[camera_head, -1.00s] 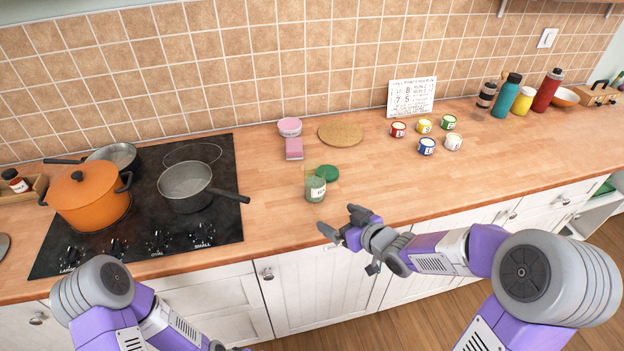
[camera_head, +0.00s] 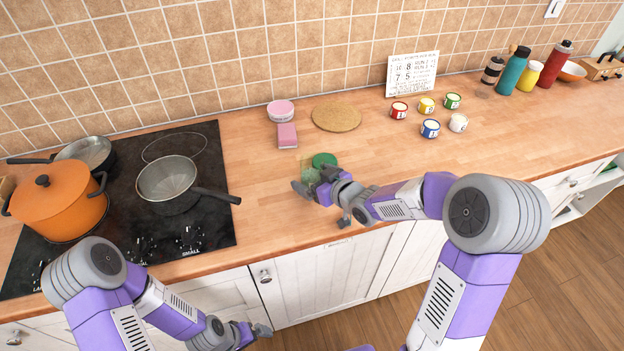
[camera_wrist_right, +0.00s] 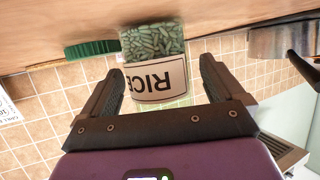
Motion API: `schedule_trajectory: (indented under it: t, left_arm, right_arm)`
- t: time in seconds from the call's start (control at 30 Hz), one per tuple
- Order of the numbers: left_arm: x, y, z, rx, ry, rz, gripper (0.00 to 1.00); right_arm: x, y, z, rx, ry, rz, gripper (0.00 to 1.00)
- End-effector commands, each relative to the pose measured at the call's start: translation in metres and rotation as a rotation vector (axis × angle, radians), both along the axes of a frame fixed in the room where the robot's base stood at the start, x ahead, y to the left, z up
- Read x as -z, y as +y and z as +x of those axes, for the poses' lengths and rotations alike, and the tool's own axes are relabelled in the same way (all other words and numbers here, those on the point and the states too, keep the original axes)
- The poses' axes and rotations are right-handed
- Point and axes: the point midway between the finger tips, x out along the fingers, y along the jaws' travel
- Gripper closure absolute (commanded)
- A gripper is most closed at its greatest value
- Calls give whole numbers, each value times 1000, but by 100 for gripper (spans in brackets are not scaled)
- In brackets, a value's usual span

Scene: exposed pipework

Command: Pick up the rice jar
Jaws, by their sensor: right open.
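The rice jar (camera_wrist_right: 155,85) is clear glass with green-tinted grains and a white RICE label; it appears upside down in the right wrist view. In the head view the jar (camera_head: 308,172) is largely hidden behind my right gripper (camera_head: 311,180). My right gripper is open, with one finger on each side of the jar in the wrist view; I see gaps beside the glass. A green lid (camera_head: 324,159) lies on the counter just behind the jar. My left gripper (camera_head: 256,332) is low, in front of the cabinets, its fingers too small to read.
The wooden counter (camera_head: 255,205) is clear left of the jar. The black stove (camera_head: 125,225) with an orange pot (camera_head: 58,205) and a grey saucepan (camera_head: 167,182) is at left.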

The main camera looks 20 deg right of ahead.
Motion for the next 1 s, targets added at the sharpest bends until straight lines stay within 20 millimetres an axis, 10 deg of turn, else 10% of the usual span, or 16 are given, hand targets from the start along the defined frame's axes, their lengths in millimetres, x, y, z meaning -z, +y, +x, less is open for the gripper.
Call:
schedule_trajectory:
  t: [0.27, 0.77, 1.0]
  left_arm:
    - [0, 0, 0, 0, 0, 0, 0]
    - [0, 0, 0, 0, 0, 0, 0]
    - [-2, 0, 0, 0, 0, 0, 0]
  right_arm:
    - [1, 1, 3, 1, 0, 0, 5]
    - [0, 1, 4, 1, -3, 0, 80]
    - [-5, 1, 4, 1, -5, 1, 81]
